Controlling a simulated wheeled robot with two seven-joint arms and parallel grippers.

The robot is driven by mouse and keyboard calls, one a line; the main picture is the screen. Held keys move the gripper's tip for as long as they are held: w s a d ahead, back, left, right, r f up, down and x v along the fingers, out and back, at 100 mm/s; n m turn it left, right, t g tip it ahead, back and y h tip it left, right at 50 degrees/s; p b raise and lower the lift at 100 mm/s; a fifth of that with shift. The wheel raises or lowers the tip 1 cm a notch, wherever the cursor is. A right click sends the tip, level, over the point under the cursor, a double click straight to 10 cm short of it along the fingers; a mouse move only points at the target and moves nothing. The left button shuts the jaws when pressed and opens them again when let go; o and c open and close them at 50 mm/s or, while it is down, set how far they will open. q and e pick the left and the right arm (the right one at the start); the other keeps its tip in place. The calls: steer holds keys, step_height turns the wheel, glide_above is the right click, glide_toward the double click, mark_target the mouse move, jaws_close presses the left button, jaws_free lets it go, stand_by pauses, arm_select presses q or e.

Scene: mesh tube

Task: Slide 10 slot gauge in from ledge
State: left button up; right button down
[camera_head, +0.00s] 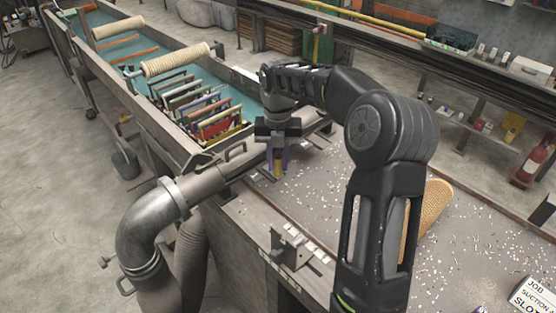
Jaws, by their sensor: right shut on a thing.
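My right gripper (278,162) points down over the left part of the metal bench (330,200), beside the end of the metal pipe. It is shut on a small yellow piece (278,171), seen between purplish fingers. Most of this piece is hidden by the gripper, and I cannot tell whether it is the slot gauge or whether it touches the bench. A small metal bracket with slots (290,246) sits at the bench's front edge. A card (535,297) with "JOB", "SUCTION" and "SLOT" lettering lies at the lower right. My left gripper is not in view.
A large metal elbow pipe (145,225) stands at the front left. A long trough (110,75) behind it holds several coloured frames (200,105) and cream rollers (175,60). A tan perforated piece (432,205) lies behind my right arm. White flakes litter the bench.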

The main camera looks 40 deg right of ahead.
steer(key=shift+w+p, duration=0.7)
steer(key=shift+w, duration=0.05)
stand_by(0.7)
steer(key=shift+w+a, duration=0.15)
steer(key=shift+w, duration=0.65)
stand_by(0.3)
steer(key=c, duration=1.1)
jaws_free()
steer(key=shift+c, duration=0.2)
steer(key=shift+r, duration=0.1)
